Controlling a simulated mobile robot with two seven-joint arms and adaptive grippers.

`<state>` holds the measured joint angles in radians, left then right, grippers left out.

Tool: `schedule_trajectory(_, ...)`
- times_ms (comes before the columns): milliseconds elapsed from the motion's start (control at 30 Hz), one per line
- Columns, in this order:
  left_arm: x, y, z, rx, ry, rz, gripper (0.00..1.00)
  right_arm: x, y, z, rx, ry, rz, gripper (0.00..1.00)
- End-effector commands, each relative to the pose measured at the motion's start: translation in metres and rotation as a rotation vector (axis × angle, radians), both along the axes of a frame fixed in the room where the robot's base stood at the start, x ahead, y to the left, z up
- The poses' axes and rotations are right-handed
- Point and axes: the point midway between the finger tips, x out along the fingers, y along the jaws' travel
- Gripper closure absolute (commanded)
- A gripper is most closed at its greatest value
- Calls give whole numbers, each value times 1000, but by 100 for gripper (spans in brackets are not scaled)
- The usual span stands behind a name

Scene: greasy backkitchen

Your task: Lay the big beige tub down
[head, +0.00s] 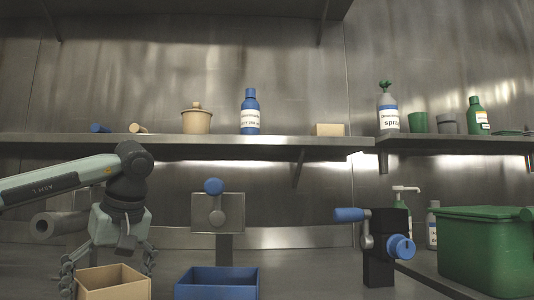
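A beige open-topped tub (115,293) stands at the lower left of the head view, cut off by the bottom edge. My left gripper (108,268) points down at its far side, with its fingers spread wide. One finger shows just left of the tub and the other near its far right corner. I cannot tell whether either finger touches the tub. The tub's lower part is hidden below the frame. My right gripper is not in view.
A blue open tub (217,284) stands just right of the beige one. Farther right are a black post with blue knobs (379,250) and a green lidded bin (487,255). A shelf (250,142) behind holds a beige lidded pot (196,121) and bottles.

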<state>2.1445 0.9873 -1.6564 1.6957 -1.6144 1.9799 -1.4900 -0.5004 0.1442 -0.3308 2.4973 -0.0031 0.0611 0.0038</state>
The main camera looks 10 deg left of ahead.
Motion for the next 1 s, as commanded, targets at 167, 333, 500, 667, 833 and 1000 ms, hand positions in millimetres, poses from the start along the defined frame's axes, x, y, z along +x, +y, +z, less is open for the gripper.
schedule_trajectory(167, 0, 0, 0, 0, 0, 0, 0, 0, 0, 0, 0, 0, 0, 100)
schedule_trajectory(333, 0, -1, 1, 0, 1, 0, 0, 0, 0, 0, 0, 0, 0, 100)
schedule_trajectory(500, -3, -7, 19, 1, -3, -1, 0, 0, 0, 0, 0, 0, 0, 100)
schedule_trajectory(667, -9, -17, 50, 3, -7, 0, 0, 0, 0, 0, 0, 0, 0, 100)
schedule_trajectory(833, -16, -29, 82, 3, -6, 1, 0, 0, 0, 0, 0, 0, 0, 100)
schedule_trajectory(1000, -21, -37, 103, 1, -2, 1, 0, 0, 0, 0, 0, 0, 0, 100)
